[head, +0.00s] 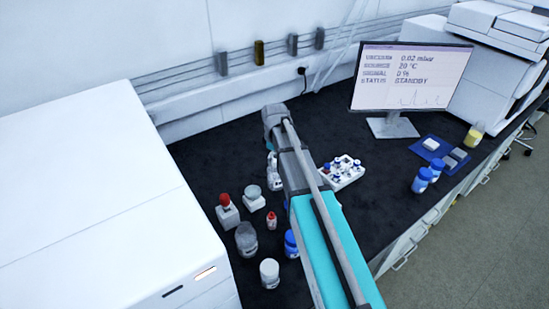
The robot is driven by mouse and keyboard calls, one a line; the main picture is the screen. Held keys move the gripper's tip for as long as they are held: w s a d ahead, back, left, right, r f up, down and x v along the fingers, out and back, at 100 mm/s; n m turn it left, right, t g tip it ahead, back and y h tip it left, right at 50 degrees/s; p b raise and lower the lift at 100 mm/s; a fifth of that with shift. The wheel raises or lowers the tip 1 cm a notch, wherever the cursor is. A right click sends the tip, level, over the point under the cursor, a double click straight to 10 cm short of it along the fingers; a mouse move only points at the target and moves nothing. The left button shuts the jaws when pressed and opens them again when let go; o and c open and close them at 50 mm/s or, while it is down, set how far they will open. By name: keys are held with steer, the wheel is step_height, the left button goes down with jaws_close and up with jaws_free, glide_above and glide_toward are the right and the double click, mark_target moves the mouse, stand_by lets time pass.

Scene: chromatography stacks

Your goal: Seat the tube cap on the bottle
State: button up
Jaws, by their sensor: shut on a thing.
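I cannot tell which is the task's bottle.
A red-topped item on a pale block (227,209) stands by the large white instrument (100,200) at left. A white vial rack (342,173) sits right of my arm. A monitor (411,78), blue bottles (422,180) and a blue mat (440,144) lie further right. Dark bench between is clear.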

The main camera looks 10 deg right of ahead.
steer(key=shift+f+b, duration=0.45)
steer(key=shift+f, duration=0.05)
stand_by(0.5)
steer(key=o, duration=1)
steer(key=shift+r, duration=0.1)
steer(key=shift+r+p, duration=3.45)
steer(key=shift+p, duration=0.1)
steer(key=s+m, duration=1.1)
steer(key=s, duration=0.9)
steer(key=shift+s, duration=0.2)
